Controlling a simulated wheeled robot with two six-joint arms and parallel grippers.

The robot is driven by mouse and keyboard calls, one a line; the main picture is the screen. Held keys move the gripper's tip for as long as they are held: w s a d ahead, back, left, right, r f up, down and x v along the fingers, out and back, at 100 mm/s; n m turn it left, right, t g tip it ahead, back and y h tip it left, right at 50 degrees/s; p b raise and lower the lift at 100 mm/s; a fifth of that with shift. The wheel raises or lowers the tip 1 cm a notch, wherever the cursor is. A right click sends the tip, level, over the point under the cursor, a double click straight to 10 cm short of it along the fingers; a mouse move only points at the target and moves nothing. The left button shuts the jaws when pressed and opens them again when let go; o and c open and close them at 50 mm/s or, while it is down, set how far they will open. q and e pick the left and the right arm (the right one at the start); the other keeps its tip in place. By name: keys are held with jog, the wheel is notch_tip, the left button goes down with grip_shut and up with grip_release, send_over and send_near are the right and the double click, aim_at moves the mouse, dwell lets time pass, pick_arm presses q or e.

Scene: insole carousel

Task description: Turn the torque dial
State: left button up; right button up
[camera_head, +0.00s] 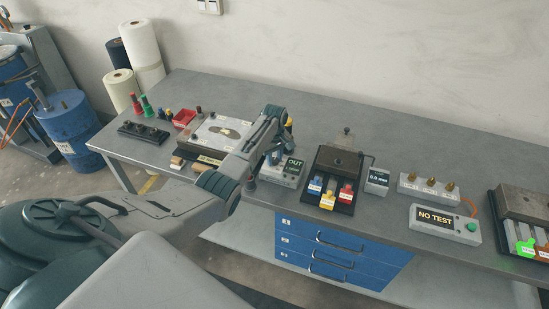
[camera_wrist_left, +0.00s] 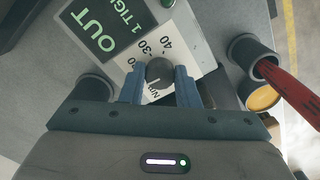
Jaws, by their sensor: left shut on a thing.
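The torque dial (camera_wrist_left: 160,72) is a dark round knob on a pale box (camera_wrist_left: 198,50) marked 30, 40 and Nm. The box's green-lettered display (camera_wrist_left: 105,22) reads OUT, with a second line partly cut off. My left gripper (camera_wrist_left: 160,88) has its two blue fingers on opposite sides of the knob, shut on it. In the head view the box (camera_head: 283,176) stands on the bench, and my left gripper (camera_head: 271,157) is over it. The arm and gripper hide the dial there. My right gripper is not in view.
The grey bench (camera_head: 340,235) holds a black tray (camera_head: 342,208) with blue, yellow and red pieces right of the box. Farther right is a NO TEST unit (camera_head: 445,222). In the wrist view, a dark cup (camera_wrist_left: 247,52) with a red-handled tool (camera_wrist_left: 292,92) stands close to the right.

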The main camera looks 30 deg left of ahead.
aim_at(274, 159)
pick_arm(q)
jog(key=shift+r+n, duration=0.1)
jog(key=shift+n, duration=0.5)
jog(key=shift+w, duration=0.1)
jog(key=o, duration=1)
jog(key=shift+c, duration=0.2)
notch_tip(274, 159, up, 11)
jog(key=b, duration=0.3)
jog(key=shift+f, duration=0.2)
